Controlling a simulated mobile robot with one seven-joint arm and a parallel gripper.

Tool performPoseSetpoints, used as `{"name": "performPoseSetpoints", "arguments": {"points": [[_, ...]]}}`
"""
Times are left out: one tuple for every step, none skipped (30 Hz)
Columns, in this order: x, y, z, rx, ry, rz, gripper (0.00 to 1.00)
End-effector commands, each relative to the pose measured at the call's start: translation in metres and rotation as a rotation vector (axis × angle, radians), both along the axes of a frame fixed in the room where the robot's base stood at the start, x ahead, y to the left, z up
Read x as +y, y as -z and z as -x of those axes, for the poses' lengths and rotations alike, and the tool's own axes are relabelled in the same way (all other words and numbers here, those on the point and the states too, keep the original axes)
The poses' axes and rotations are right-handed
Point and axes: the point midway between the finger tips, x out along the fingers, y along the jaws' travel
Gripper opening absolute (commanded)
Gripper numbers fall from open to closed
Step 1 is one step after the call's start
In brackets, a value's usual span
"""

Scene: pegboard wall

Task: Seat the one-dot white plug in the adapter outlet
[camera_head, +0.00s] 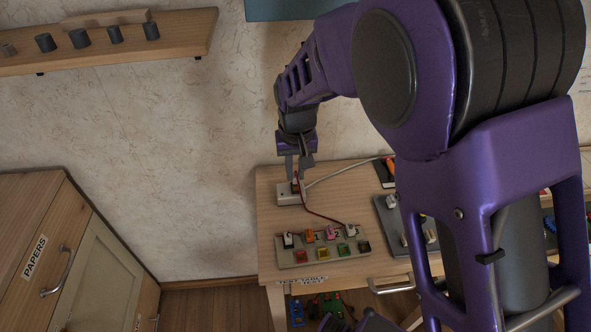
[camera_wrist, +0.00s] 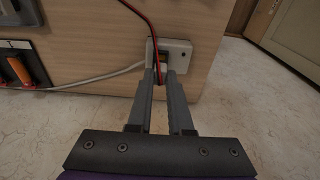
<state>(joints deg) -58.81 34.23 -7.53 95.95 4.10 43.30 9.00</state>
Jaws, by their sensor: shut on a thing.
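The white adapter outlet (camera_head: 287,197) lies near the left back corner of the wooden table, with a pale cord running off it. It also shows in the wrist view (camera_wrist: 182,52), with a dark opening and an orange patch. My gripper (camera_head: 296,175) points down at it and is shut on a small plug with a red and black cord. In the wrist view, my fingertips (camera_wrist: 161,77) meet right at the outlet. They hide most of the plug, so its colour, its dot and how deep it sits cannot be told. The red cord (camera_head: 318,213) runs toward the grey panel.
The grey panel (camera_head: 318,258) holds several coloured plugs or sockets, with a white plug (camera_head: 351,230) at its right end. A dark tray (camera_head: 397,222) with pale pieces lies to the right. The pale cord (camera_wrist: 95,80) and an orange switch (camera_wrist: 19,70) show in the wrist view.

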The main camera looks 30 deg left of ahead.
Motion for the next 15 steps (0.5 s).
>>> {"name": "performPoseSetpoints", "arguments": {"points": [[0.000, 0.001, 0.000, 0.000, 0.000, 0.000, 0.00], [0.000, 0.001, 0.000, 0.000, 0.000, 0.000, 0.00], [0.000, 0.002, 0.000, 0.000, 0.000, 0.000, 0.00], [0.000, 0.003, 0.000, 0.000, 0.000, 0.000, 0.00], [0.000, 0.004, 0.000, 0.000, 0.000, 0.000, 0.00], [0.000, 0.005, 0.000, 0.000, 0.000, 0.000, 0.00], [0.000, 0.006, 0.000, 0.000, 0.000, 0.000, 0.00], [0.000, 0.006, 0.000, 0.000, 0.000, 0.000, 0.00], [0.000, 0.007, 0.000, 0.000, 0.000, 0.000, 0.00], [0.000, 0.008, 0.000, 0.000, 0.000, 0.000, 0.00], [0.000, 0.009, 0.000, 0.000, 0.000, 0.000, 0.00], [0.000, 0.010, 0.000, 0.000, 0.000, 0.000, 0.00], [0.000, 0.011, 0.000, 0.000, 0.000, 0.000, 0.00], [0.000, 0.011, 0.000, 0.000, 0.000, 0.000, 0.00], [0.000, 0.012, 0.000, 0.000, 0.000, 0.000, 0.00]]}}
